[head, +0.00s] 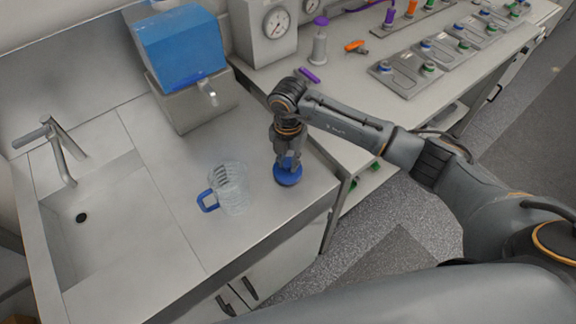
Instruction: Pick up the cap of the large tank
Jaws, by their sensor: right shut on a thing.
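The large tank (180,50) is a box with blue contents on a metal stand at the upper left of the head view. A round blue cap (289,178) is at the right part of the sink counter, under my right gripper (289,164). The right gripper points down and is shut on the cap. I cannot tell whether the cap touches the counter or is slightly above it. My left gripper is not in view.
A clear pitcher (231,188) with a blue handle stands just left of the cap. A sink (85,225) with a faucet (62,152) is at the left. A gauge unit (265,32), a purple-topped bottle (319,42) and gray modules (405,72) occupy the back bench.

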